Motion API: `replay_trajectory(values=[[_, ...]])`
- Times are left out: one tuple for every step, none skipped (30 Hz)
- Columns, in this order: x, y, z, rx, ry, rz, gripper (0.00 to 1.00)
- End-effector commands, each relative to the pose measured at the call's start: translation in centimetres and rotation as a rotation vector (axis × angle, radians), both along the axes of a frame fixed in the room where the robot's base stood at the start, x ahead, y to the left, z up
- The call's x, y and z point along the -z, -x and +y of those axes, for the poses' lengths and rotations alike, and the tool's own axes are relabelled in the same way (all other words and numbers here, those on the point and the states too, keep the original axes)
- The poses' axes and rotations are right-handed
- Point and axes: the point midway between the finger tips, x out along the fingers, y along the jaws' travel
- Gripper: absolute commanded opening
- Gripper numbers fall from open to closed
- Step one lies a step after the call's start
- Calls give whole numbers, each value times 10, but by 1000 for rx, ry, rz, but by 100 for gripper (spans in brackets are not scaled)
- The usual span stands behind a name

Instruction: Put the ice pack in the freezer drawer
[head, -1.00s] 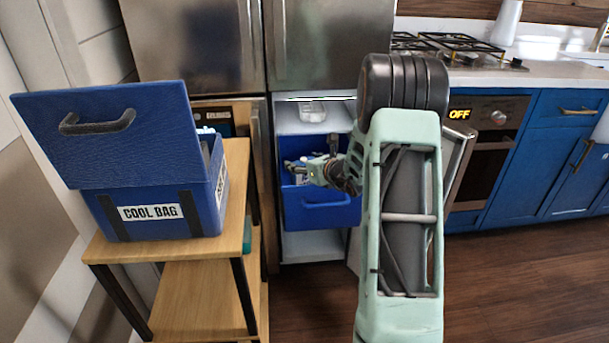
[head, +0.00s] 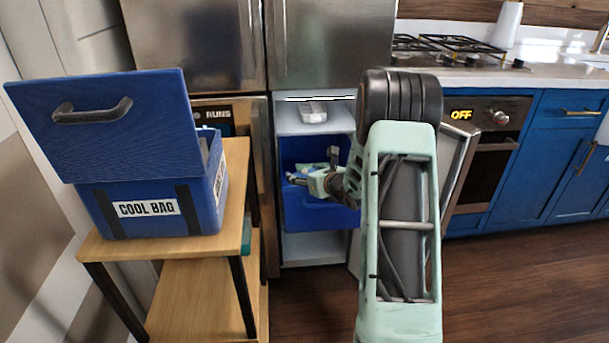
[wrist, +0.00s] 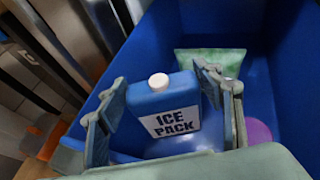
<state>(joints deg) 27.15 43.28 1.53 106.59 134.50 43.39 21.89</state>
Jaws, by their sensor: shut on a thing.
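The ice pack (wrist: 170,108) is a blue flat bottle with a white cap and a white label. In the wrist view it stands nearly upright between the fingers of my gripper (wrist: 160,95), which is shut on it. The blue freezer drawer (head: 318,217) is pulled out of the open freezer. In the wrist view the drawer (wrist: 296,90) lies around and below the ice pack. I cannot tell whether the ice pack touches the drawer floor. In the head view my gripper (head: 300,180) is at the drawer, and the ice pack is hard to make out.
A green bag (wrist: 210,61) and a purple item (wrist: 257,132) lie in the drawer. A clear container (head: 313,111) sits on the shelf above. An open blue cool bag (head: 150,225) stands on a wooden cart (head: 236,190) at left. The oven (head: 487,165) is at right.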

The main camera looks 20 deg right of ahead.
Motion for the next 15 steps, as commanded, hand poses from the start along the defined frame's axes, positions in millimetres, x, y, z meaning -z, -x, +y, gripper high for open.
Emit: replay_trajectory(values=[[3, 1, 0, -1, 1, 5, 10], [3, 1, 0, -1, 1, 5, 10], [4, 2, 0, -1, 1, 9, 63], [5, 2, 0, -1, 1, 9, 66], [5, 2, 0, -1, 1, 10, 68], [5, 2, 1, -1, 1, 10, 68], [5, 2, 1, -1, 1, 10, 68], [5, 2, 1, -1, 1, 11, 68], [5, 2, 1, -1, 1, 11, 68], [6, 2, 1, -1, 1, 11, 68], [6, 2, 1, -2, 0, 11, 68], [6, 2, 1, -2, 0, 11, 68], [6, 2, 1, -2, 0, 11, 68], [5, 2, 1, -2, 0, 11, 68], [4, 2, 1, -2, 0, 11, 68]])
